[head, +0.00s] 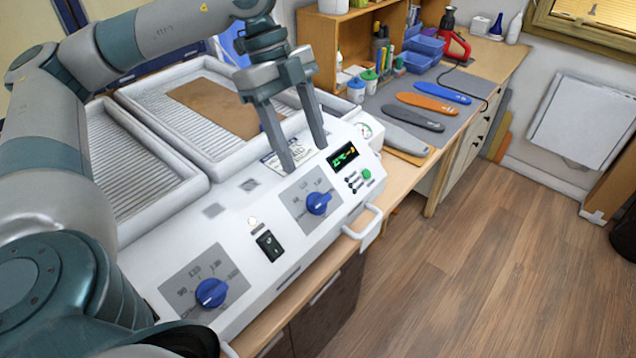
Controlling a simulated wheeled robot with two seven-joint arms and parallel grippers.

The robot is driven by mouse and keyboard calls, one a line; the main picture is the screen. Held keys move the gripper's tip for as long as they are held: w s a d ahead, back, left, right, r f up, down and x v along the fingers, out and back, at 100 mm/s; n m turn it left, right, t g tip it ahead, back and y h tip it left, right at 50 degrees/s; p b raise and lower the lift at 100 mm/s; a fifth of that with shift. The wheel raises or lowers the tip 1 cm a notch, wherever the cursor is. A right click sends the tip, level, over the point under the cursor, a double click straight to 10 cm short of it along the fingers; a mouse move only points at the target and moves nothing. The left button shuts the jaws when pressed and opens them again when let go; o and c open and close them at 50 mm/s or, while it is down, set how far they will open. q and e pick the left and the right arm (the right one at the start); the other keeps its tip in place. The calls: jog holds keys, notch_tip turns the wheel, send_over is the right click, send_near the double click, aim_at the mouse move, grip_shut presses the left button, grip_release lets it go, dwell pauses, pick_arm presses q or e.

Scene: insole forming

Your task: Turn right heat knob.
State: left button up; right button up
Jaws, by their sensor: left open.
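The right heat knob (317,203) is blue and sits on a grey dial plate on the white machine's sloped front panel. A second blue knob (211,292) sits on a similar dial plate nearer the bottom left. My left gripper (304,158) is open, with both fingers pointing down above the panel, just behind the right knob in the picture. Nothing is between its fingers, and it appears apart from the knob. My right gripper is not in view.
The white machine (150,254) has ribbed trays, a brown sheet (215,108), a black switch (269,245), a green-digit display (343,156) and a front handle (368,229). Coloured insoles (427,103) lie on a grey mat to the right. The wooden floor is clear.

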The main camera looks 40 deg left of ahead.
aim_at(321, 198)
pick_arm(q)
jog(key=p+x, duration=0.2)
jog(key=x, duration=0.6)
jog(key=shift+p, duration=0.3)
jog(key=shift+x, duration=0.8)
jog(key=shift+a, duration=0.1)
jog(key=c, duration=0.9)
jog(key=shift+c, duration=0.7)
